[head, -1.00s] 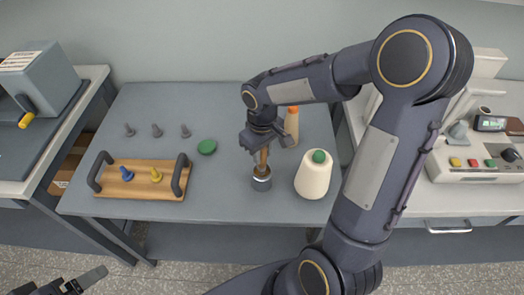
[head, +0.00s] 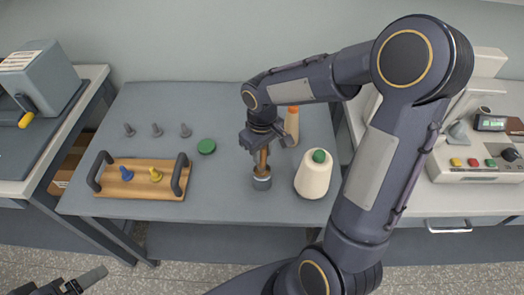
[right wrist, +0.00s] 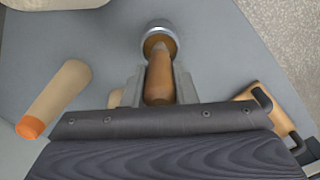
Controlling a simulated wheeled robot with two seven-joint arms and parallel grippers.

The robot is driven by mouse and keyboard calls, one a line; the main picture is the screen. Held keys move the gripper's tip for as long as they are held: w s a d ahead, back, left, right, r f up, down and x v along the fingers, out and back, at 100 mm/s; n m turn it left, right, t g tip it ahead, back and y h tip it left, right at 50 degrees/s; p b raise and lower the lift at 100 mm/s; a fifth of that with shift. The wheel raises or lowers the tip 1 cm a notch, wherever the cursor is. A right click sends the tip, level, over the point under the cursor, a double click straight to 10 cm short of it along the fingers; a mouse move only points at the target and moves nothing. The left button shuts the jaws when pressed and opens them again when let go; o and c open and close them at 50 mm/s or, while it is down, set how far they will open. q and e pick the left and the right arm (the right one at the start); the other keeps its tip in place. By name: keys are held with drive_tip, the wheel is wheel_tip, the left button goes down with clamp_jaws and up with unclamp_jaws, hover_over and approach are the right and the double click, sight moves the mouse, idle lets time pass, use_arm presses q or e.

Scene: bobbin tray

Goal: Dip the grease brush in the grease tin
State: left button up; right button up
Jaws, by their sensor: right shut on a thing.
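My right gripper (head: 263,143) is shut on the grease brush (head: 263,161), gripping its brown wooden handle. The brush (right wrist: 159,77) also shows between the fingers in the right wrist view. It stands about upright with its lower end in the mouth of the grease tin (head: 262,180), a small grey metal pot on the table. The bristles are hidden; I cannot tell how deep they sit. The tin's round rim (right wrist: 160,30) shows around the brush tip in the right wrist view. A green round lid (head: 206,146) lies on the table to the left. My left gripper (head: 82,281) is at the lower left, its jaws unclear.
A cream thread cone (head: 313,178) stands close right of the tin. An orange-capped bottle (head: 292,125) stands behind it. A wooden tray (head: 140,191) with dark handles holds a blue and a yellow bobbin at left.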

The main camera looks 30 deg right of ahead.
drive_tip(key=shift+r+p, duration=2.8)
drive_tip(key=shift+r, duration=0.7)
drive_tip(key=shift+f, duration=0.1)
